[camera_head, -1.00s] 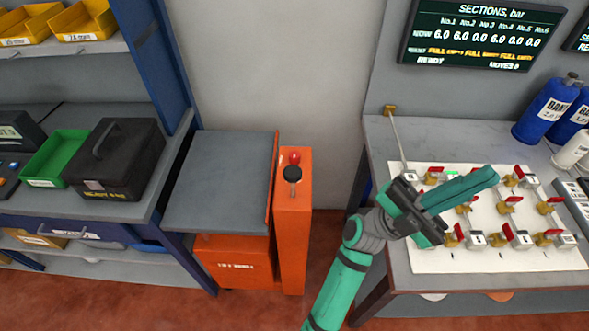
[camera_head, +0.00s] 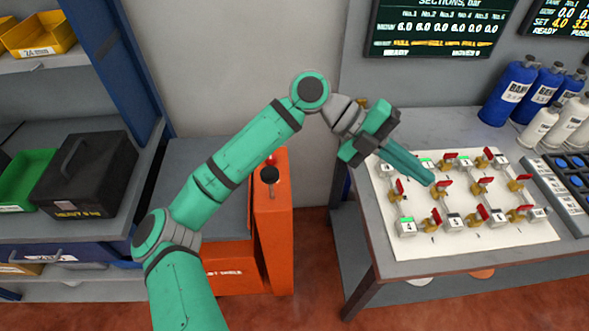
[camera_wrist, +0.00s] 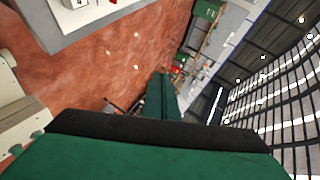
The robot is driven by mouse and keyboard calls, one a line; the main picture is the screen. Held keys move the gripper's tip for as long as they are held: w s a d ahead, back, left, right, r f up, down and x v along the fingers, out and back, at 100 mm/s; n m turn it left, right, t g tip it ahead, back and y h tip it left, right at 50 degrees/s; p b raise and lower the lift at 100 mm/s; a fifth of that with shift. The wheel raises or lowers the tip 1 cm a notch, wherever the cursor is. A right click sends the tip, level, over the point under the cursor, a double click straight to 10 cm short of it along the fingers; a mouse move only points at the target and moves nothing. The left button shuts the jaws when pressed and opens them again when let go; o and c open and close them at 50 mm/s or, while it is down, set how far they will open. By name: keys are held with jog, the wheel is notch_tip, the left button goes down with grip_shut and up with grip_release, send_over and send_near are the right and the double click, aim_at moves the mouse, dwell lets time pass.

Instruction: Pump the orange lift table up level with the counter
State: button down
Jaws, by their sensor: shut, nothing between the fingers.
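The orange lift table (camera_head: 275,255) stands between the left counter and the right table in the head view. Its grey top (camera_head: 225,153) sits beside the counter (camera_head: 150,165); my arm covers much of it, and I cannot tell whether the two are level. A black-knobbed lever (camera_head: 269,175) and a red button (camera_head: 271,160) are on its orange column. My gripper (camera_head: 430,180) is shut and empty, above the valve board on the right table, well right of the lever.
A black case (camera_head: 85,175) and a green bin (camera_head: 18,180) stand on the left counter. The right table (camera_head: 365,240) bears a white board (camera_head: 470,245) with several red-handled valves, and blue bottles (camera_head: 510,90) behind. Red floor shows between the table and the lift.

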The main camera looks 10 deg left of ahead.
jog(key=w+a+f+n+t+y, duration=0.1)
jog(key=w+a+f+n+y, duration=0.15)
jog(key=a, duration=0.45)
jog(key=w+a+f+n+t+y, duration=0.1)
jog(key=w+a+y, duration=0.1)
jog(key=a+y, duration=0.35)
notch_tip(320, 180, up, 2)
jog(key=r+n+y, duration=0.1)
jog(key=n+y, duration=0.3)
send_over(268, 170)
jog(key=shift+w+a+f+t, duration=0.25)
jog(key=shift+w+a+t, duration=0.05)
jog(key=shift+w, duration=0.1)
jog(key=shift+s+d+f, duration=0.15)
jog(key=shift+f, duration=1.6)
jog(key=shift+s+d+f, duration=0.1)
jog(key=shift+s+f, duration=0.05)
jog(key=shift+f, duration=1.6)
jog(key=shift+f, duration=0.1)
